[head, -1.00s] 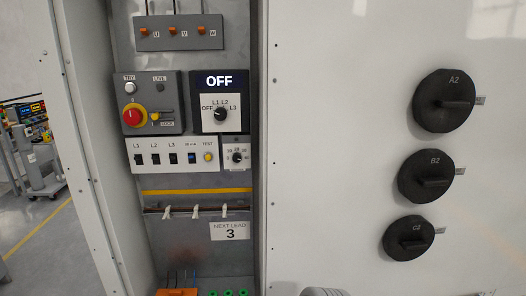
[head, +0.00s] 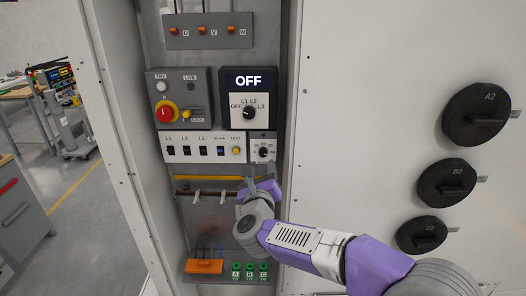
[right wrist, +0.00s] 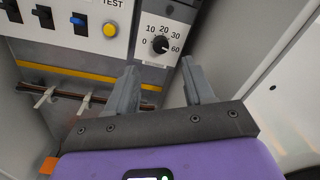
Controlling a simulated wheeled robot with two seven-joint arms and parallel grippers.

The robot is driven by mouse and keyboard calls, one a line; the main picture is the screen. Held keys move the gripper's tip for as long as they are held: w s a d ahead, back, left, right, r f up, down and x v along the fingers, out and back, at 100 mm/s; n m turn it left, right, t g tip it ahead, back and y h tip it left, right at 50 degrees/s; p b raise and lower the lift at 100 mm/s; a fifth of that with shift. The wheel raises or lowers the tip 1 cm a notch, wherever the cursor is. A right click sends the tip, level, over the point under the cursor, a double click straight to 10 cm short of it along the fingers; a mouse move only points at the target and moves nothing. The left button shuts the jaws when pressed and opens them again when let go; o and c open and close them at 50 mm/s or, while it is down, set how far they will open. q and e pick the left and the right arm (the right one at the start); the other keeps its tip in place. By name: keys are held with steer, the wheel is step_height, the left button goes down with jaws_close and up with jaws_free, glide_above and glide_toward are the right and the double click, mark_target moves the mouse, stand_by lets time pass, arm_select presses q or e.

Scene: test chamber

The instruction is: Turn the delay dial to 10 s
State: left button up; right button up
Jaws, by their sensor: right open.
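The delay dial (head: 264,152) is a small black knob on a white plate at the lower right of the switch panel. In the right wrist view the dial (right wrist: 160,45) has the marks 0, 10, 20, 30 and 60 around it. Its pointer seems to face the 60 side, but it is small. My right gripper (head: 258,182) is just below the dial in the head view. In the right wrist view its two fingers (right wrist: 159,70) are spread and empty, with the dial beyond the gap between their tips, apart from them. My left gripper is not in view.
Left of the dial are a yellow test button (right wrist: 110,30) and a row of switches (head: 202,151). Above are a selector under an OFF display (head: 249,82) and a red rotary switch (head: 166,114). The cabinet's side wall (right wrist: 245,50) stands close on the right.

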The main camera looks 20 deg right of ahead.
mark_target(263, 154)
steer(key=p+x, duration=0.1)
steer(key=x, duration=0.6)
steer(key=shift+w+d, duration=0.1)
steer(key=shift+w, duration=0.15)
jaws_close()
